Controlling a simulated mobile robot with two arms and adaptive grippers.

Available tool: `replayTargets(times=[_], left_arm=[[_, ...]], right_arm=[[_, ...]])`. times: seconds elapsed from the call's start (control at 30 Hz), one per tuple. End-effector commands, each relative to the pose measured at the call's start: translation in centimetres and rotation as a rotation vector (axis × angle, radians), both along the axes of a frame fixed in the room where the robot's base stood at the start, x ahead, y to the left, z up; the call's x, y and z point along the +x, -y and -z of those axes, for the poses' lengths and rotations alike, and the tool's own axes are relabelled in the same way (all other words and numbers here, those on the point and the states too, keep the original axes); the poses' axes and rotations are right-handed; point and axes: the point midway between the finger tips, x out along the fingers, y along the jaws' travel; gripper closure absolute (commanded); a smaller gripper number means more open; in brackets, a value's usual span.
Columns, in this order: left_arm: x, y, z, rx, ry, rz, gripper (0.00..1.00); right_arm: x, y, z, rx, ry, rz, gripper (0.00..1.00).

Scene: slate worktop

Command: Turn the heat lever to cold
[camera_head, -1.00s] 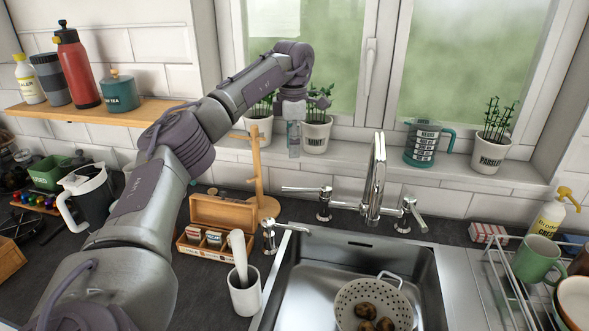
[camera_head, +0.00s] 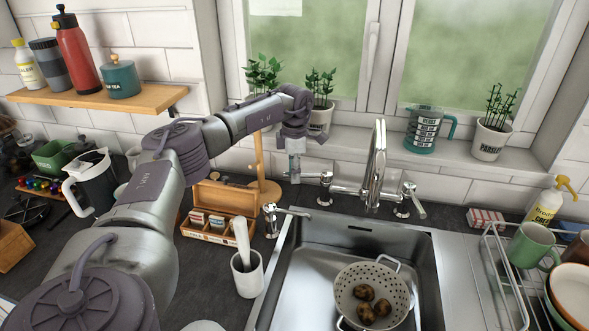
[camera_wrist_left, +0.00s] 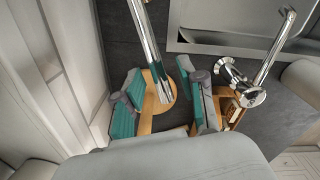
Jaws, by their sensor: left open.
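A chrome tap (camera_head: 377,165) stands behind the sink with a lever on each side. The left lever (camera_head: 312,175) points left toward the window-side wall tiles' foot, and the right lever (camera_head: 415,203) points to the front right. No marking shows which lever is for heat. My left gripper (camera_head: 294,177) is at the free end of the left lever, pointing down. In the left wrist view, my left gripper (camera_wrist_left: 165,108) is open, with a chrome bar (camera_wrist_left: 150,45), apparently this lever, reaching between its teal-padded fingers. Contact cannot be told. My right gripper is not in view.
A wooden stand (camera_head: 260,175) is close left of the gripper. A smaller side tap (camera_head: 271,220) stands in front, also in the left wrist view (camera_wrist_left: 242,92). The sink (camera_head: 310,258) holds a colander (camera_head: 343,285). Potted plants line the sill (camera_head: 370,150).

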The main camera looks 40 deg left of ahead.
Motion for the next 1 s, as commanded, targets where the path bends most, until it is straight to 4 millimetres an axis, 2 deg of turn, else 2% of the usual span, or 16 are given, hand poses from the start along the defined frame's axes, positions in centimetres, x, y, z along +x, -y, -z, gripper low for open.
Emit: replayTargets(times=[0.33, 0.5, 0.57, 0.6, 1.0], left_arm=[[0.02, -0.02, 0.45, 0.000, 0.001, 0.000, 0.60], [0.02, -0.02, 0.42, 0.000, 0.001, 0.000, 0.88], [0.02, -0.02, 0.42, -0.001, 0.001, 0.000, 0.98], [0.02, -0.02, 0.41, -0.001, 0.001, 0.000, 1.00], [0.11, 0.13, 0.39, 0.000, 0.001, -0.002, 1.00]], right_arm=[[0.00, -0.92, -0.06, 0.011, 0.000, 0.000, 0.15], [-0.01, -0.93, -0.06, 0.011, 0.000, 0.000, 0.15], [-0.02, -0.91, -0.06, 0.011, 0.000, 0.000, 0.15], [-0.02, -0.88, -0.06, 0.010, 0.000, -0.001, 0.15], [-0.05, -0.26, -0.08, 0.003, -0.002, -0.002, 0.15]])
